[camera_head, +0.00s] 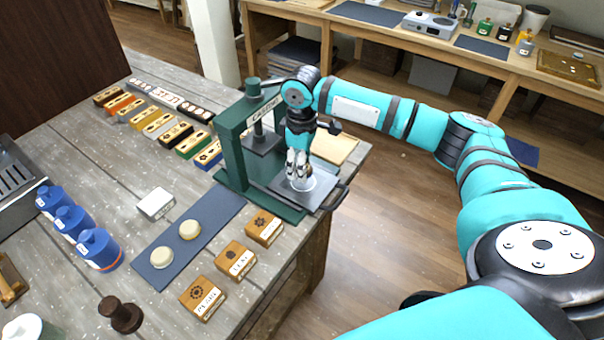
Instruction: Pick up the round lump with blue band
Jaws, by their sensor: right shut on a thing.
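My right gripper (298,160) points down over the flat plate of a green press and is shut on a pale, whitish thing (302,184), which its fingers partly hide. I cannot make out a blue band on it. Two pale round lumps lie apart on a dark blue mat to the left: a cream one (189,230) and a slightly greyer one (162,257). No clear blue band shows on either at this size. My left gripper is not in view.
The green press (232,150) stands at the table's right edge. Three wooden stamp blocks (234,261) line the front right edge. Blue canisters (98,249) and a white block (156,204) stand left of the mat (210,213). Several coloured boxes (174,135) are behind.

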